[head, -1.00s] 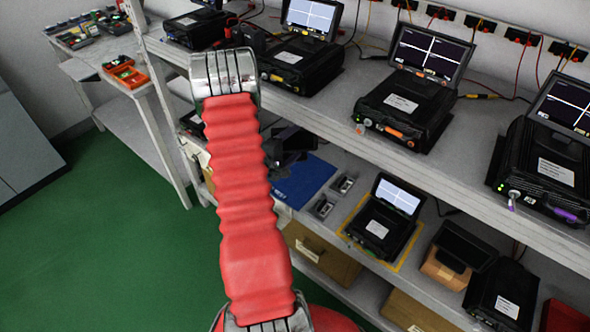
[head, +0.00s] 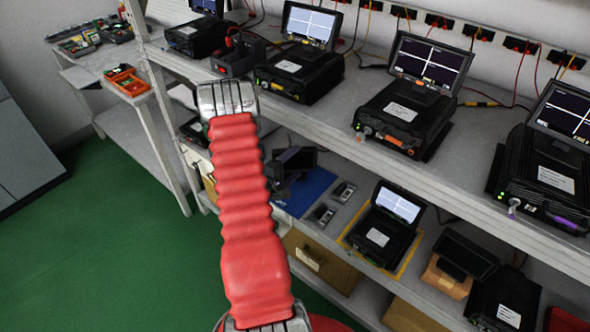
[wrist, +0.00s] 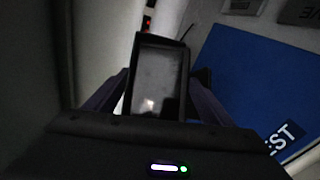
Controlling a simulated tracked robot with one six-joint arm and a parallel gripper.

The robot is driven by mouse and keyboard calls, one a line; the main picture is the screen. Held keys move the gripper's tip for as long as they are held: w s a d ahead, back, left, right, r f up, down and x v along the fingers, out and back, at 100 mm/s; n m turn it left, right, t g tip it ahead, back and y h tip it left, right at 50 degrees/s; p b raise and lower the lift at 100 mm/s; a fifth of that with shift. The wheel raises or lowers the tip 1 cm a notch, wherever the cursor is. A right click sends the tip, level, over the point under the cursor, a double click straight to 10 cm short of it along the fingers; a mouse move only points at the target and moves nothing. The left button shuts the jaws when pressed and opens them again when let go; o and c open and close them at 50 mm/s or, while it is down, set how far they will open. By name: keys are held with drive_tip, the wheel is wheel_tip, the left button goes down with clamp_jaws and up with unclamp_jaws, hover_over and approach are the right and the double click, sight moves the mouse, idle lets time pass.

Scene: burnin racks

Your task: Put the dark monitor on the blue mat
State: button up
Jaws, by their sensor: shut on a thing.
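The dark monitor (wrist: 158,78) is upright between the two fingers of my gripper (wrist: 155,98) in the wrist view; its screen is blank. My gripper is shut on it. In the head view the monitor (head: 297,158) shows just right of my red arm, over the back left part of the blue mat (head: 314,186). The blue mat (wrist: 262,85) lies to the right of the monitor in the wrist view, with part of a white word on it. I cannot tell whether the monitor touches the mat or shelf. My arm hides part of the gripper in the head view.
The mat is on the lower shelf, under the upper shelf edge (head: 340,132). Small grey parts (head: 325,213) lie right of it. A device with a lit screen (head: 385,225) stands further right, then another dark monitor (head: 466,255) on a brown box. Several lit devices fill the upper shelf.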

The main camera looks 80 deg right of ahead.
sight(296, 170)
drive_tip(key=shift+f, duration=1.85)
drive_tip(key=o, duration=1.5)
drive_tip(key=shift+f, duration=0.15)
drive_tip(key=v, duration=1.2)
drive_tip(key=shift+w, duration=0.1)
